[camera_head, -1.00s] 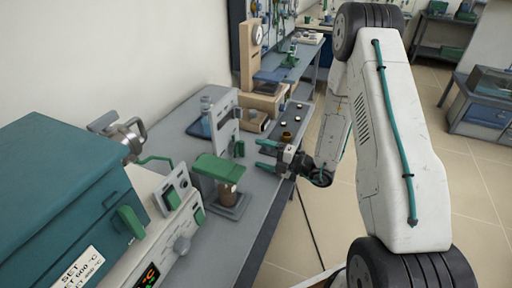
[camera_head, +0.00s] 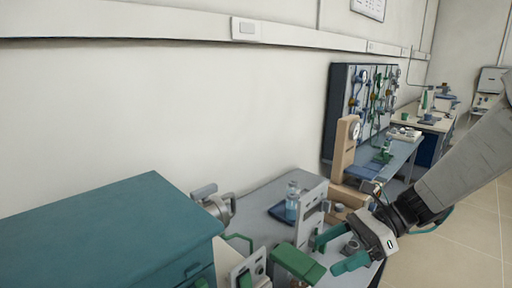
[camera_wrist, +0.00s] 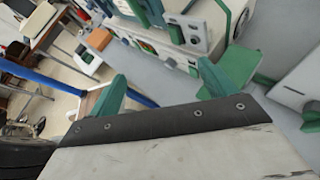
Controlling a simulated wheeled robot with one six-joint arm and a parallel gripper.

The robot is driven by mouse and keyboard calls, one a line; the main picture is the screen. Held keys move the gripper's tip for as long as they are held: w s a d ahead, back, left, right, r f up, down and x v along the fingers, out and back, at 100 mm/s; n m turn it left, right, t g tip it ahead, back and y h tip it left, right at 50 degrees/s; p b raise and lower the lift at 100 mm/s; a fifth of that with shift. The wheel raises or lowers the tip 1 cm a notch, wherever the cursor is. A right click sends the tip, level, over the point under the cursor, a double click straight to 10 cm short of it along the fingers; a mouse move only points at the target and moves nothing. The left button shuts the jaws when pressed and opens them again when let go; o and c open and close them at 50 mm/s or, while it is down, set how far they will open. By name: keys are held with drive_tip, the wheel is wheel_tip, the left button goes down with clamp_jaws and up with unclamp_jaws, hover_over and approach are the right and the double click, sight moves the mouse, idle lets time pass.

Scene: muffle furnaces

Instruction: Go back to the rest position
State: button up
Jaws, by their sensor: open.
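My gripper (camera_head: 334,250) hangs over the bench at the lower right of the head view, at the end of my arm. Its two green fingers are apart with nothing seen between them. The fingers also show in the wrist view (camera_wrist: 165,85), spread, with the picture tilted. The gripper is just right of a green-topped stand (camera_head: 298,263) and in front of a pale upright instrument (camera_head: 312,210). Whether it touches anything below cannot be told.
A teal furnace (camera_head: 100,225) fills the lower left. A grey bench (camera_head: 262,200) runs along the wall, with a glass bottle (camera_head: 292,198) on a dark tray. A wooden stand with a gauge (camera_head: 346,150) is behind the gripper. Open floor (camera_head: 455,235) lies to the right.

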drive_tip(key=s+d+r+n+t+h, duration=0.1)
drive_tip(key=s+d+r+n+h, duration=0.2)
drive_tip(key=s+d+n+h, duration=0.2)
drive_tip(key=s+d+r+n+t+h, duration=0.2)
drive_tip(key=s+d+n+h, duration=0.3)
drive_tip(key=s+n, duration=0.6)
drive_tip(key=r+n+h, duration=0.1)
drive_tip(key=n+h, duration=0.1)
drive_tip(key=n, duration=0.1)
drive_tip(key=shift+d+r+h, duration=0.2)
drive_tip(key=shift+r+h, duration=0.1)
drive_tip(key=shift+s, duration=0.1)
